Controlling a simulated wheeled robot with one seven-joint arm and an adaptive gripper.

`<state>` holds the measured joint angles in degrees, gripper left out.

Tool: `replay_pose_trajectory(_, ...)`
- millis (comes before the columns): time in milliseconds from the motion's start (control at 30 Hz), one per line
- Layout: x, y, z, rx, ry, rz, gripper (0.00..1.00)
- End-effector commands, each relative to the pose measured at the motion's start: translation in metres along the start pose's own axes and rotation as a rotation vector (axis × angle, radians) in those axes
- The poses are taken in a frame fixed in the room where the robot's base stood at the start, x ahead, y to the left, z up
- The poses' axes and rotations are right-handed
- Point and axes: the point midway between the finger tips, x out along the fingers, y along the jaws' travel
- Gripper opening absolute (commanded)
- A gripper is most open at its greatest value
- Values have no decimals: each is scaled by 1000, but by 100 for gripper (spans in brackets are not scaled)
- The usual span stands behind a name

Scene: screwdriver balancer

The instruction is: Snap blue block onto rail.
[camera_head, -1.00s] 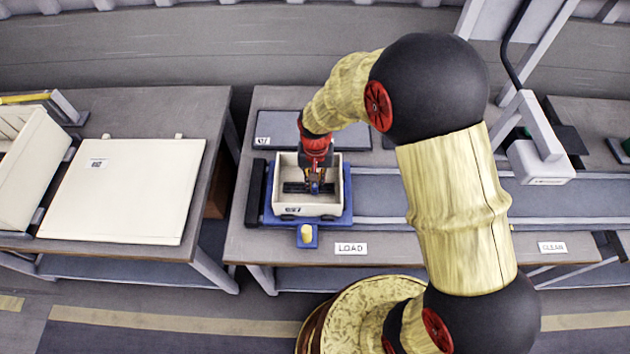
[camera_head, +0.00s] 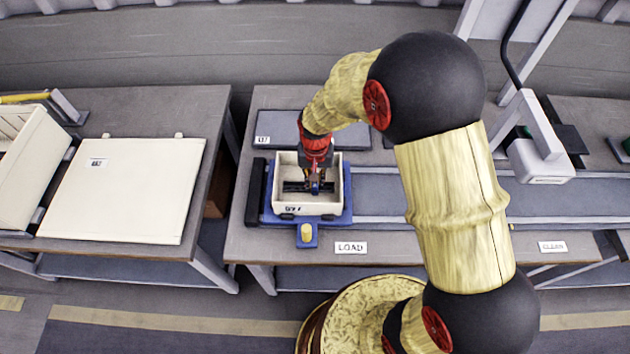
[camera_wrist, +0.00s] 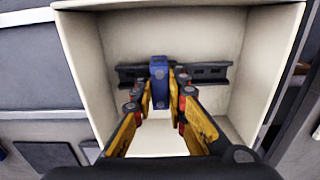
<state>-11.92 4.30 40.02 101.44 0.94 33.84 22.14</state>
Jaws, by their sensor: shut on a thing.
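The blue block (camera_wrist: 159,70) is between the fingertips of my gripper (camera_wrist: 160,98), which is shut on it. In the wrist view the block stands in front of the dark rail (camera_wrist: 210,72), which runs across the inside of a cream box (camera_wrist: 125,35). The block overlaps the rail in the picture; I cannot tell whether it is seated on it. In the head view my gripper (camera_head: 315,183) reaches down into the cream box (camera_head: 322,208), with the dark rail (camera_head: 293,187) inside. The block is small there and mostly hidden by the gripper.
The box sits on a blue fixture (camera_head: 346,205) at the left end of a conveyor (camera_head: 385,188). A blue piece with a yellow knob (camera_head: 307,235) is at its front. A dark flat panel (camera_head: 275,125) lies behind. The box walls closely surround my gripper.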

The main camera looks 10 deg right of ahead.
Motion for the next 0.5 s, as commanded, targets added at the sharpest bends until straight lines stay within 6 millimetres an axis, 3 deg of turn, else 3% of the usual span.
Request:
replay_pose_trajectory(167, 5, 1, 3, 0, -6, 2, 0)
replay_pose_trajectory(200, 5, 1, 3, 0, -6, 3, 15)
replay_pose_trajectory(500, 7, 2, 4, 0, -9, 4, 32)
